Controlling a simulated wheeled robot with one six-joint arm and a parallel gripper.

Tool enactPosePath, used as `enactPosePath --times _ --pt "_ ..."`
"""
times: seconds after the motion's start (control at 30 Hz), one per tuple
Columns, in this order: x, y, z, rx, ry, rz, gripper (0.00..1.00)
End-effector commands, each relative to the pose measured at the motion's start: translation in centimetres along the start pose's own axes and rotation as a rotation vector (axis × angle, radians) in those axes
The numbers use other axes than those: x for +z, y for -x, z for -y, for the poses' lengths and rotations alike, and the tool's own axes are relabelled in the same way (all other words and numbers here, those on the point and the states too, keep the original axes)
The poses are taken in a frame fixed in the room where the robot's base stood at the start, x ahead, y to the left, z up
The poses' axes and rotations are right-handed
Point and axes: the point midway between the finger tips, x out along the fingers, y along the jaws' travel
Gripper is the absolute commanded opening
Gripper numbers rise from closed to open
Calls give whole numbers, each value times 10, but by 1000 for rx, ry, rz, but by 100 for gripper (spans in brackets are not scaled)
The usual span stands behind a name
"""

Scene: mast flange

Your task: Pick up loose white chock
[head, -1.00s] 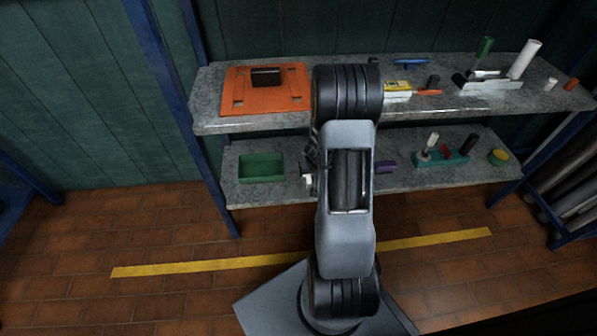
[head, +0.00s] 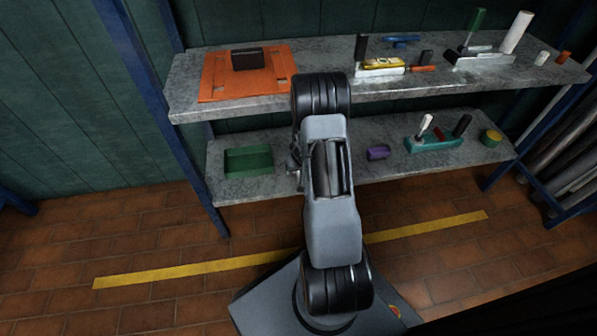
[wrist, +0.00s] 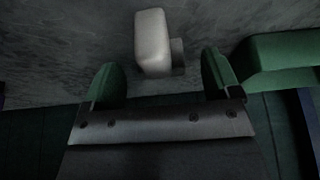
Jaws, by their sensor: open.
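The white chock (wrist: 152,42) lies on the grey shelf in the wrist view, a pale rounded block with a smaller darker part or shadow at its right side. My gripper (wrist: 162,80) is open, its two green fingers set wide apart. The chock shows beyond the fingertips, between their lines and a little nearer the left finger. Nothing is between the fingers. In the head view my arm stands in front of the lower shelf, and I cannot make out the chock there.
A green tray (head: 226,168) sits on the lower shelf (head: 330,190); it also shows close by the right finger in the wrist view (wrist: 285,52). A purple piece (head: 378,152) and a teal holder (head: 435,144) stand to the right. The upper shelf (head: 400,88) overhangs behind my arm.

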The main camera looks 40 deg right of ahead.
Motion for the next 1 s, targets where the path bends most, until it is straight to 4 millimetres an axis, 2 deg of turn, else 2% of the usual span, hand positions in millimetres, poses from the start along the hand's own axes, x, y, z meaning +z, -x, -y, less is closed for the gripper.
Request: enactPosePath --times 0.03,0.13,0.47,1.0 --pt "1 -9 0 0 -1 1 83" --pt "1 -17 0 0 -1 0 83" --pt "0 -20 -1 0 -1 0 83" --pt "0 -20 -1 0 -1 0 31"
